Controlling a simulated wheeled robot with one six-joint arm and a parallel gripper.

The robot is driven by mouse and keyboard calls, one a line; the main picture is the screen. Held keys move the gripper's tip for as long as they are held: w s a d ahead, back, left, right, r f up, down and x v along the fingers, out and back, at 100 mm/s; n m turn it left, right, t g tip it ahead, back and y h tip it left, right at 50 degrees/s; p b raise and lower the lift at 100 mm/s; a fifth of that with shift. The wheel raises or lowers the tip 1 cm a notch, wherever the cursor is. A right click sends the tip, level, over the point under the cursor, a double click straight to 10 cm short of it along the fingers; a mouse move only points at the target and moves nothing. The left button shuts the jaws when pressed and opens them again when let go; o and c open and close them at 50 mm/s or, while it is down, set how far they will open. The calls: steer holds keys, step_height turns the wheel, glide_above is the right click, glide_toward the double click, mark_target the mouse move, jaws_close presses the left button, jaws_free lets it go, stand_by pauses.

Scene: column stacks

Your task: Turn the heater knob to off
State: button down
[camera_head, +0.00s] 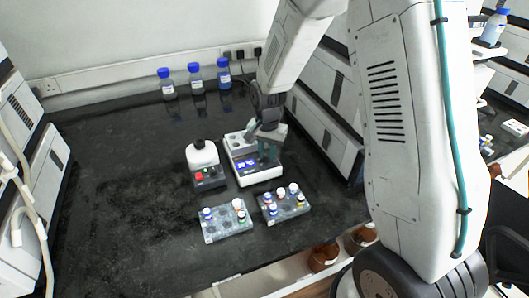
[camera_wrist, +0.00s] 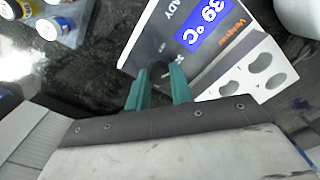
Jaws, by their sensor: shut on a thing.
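The heater (camera_head: 258,172) is a white block with a dark front panel and a blue display, standing on the black bench. In the wrist view its panel (camera_wrist: 185,40) reads "39 °C" on the blue display. My gripper (camera_head: 268,152) is over the right part of the heater's front panel. In the wrist view its two green fingers (camera_wrist: 158,88) are shut on the dark knob (camera_wrist: 158,70). The knob is mostly hidden between the fingertips, and its pointer cannot be read.
Two clear racks (camera_head: 226,222) (camera_head: 285,205) with several capped vials stand in front of the heater. A small device with a white top (camera_head: 203,157) and red knob stands left. Blue-capped bottles (camera_head: 196,78) stand behind. The bench's left side is clear.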

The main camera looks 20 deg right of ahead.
mark_target(267, 154)
steer(key=n, duration=0.5)
steer(key=shift+n, duration=0.3)
steer(key=n, duration=0.5)
steer(key=shift+n, duration=0.3)
steer(key=c, duration=1.2)
jaws_free()
steer(key=shift+c, duration=0.2)
step_height(267, 154, up, 8)
steer(key=shift+f, duration=0.1)
